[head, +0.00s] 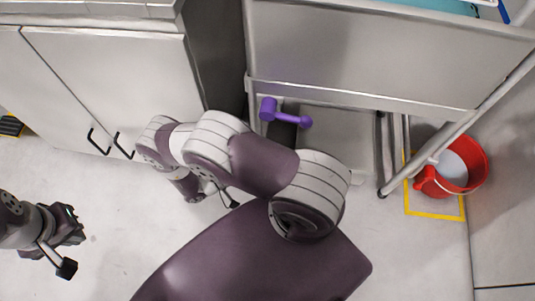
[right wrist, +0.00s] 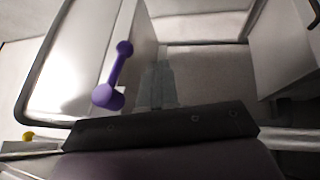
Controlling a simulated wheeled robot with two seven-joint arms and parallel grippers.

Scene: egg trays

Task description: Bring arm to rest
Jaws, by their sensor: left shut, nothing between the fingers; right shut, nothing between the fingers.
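My left gripper (head: 70,228) is at the left edge of the head view, above the pale floor, shut and empty. It touches nothing that I can see. My right arm lies across the middle of the head view, and I cannot make out its gripper clearly there. In the right wrist view my right gripper (right wrist: 157,85) points away from the camera with its fingers together and nothing between them. A purple dumbbell-shaped object (head: 285,114) is near the metal frame; it also shows in the right wrist view (right wrist: 116,75), left of the right gripper's fingers and apart from them in the picture.
A white cabinet (head: 110,75) with black handles stands at upper left. A grey metal sink stand (head: 360,60) is at upper right. A red bucket (head: 470,165) stands within a yellow floor outline (head: 437,213) at right. The floor (head: 110,200) between the left gripper and the cabinet is clear.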

